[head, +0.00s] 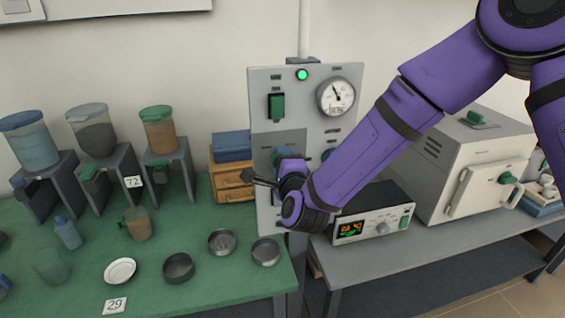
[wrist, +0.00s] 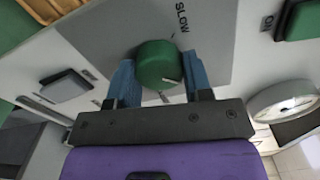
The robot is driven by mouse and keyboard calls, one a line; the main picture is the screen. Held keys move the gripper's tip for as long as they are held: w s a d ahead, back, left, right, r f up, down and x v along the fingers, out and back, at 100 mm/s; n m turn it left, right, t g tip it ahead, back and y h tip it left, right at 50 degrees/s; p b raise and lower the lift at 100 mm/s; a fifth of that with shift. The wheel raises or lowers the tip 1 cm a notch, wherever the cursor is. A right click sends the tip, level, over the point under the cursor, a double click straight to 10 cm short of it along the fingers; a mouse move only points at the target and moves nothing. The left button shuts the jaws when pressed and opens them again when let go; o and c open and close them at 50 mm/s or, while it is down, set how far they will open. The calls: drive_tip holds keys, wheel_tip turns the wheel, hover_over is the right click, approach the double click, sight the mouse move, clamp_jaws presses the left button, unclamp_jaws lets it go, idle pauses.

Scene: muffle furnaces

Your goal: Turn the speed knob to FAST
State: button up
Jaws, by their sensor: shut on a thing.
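The speed knob (wrist: 158,64) is a round green knob on a grey plate of the control panel (head: 340,72). In the wrist view the word SLOW is printed beside it, and a pale mark shows on its lower right side. The FAST label is not visible. My gripper (wrist: 160,80) has its two blue fingers on either side of the knob and is shut on it. In the head view my gripper (head: 275,160) is at the panel's lower middle, and my purple arm hides part of the panel.
A green lamp (head: 302,74), a green switch (head: 276,106) and a round gauge (head: 337,97) sit higher on the panel. A digital controller (head: 378,220) and a white furnace (head: 470,165) stand to the right. Dishes and hoppers stand on the green table (head: 200,295).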

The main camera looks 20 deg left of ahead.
drive_tip(key=shift+f+m, duration=0.1)
drive_tip(key=shift+m, duration=0.2)
drive_tip(key=o, duration=0.9)
drive_tip(key=v, duration=1.1)
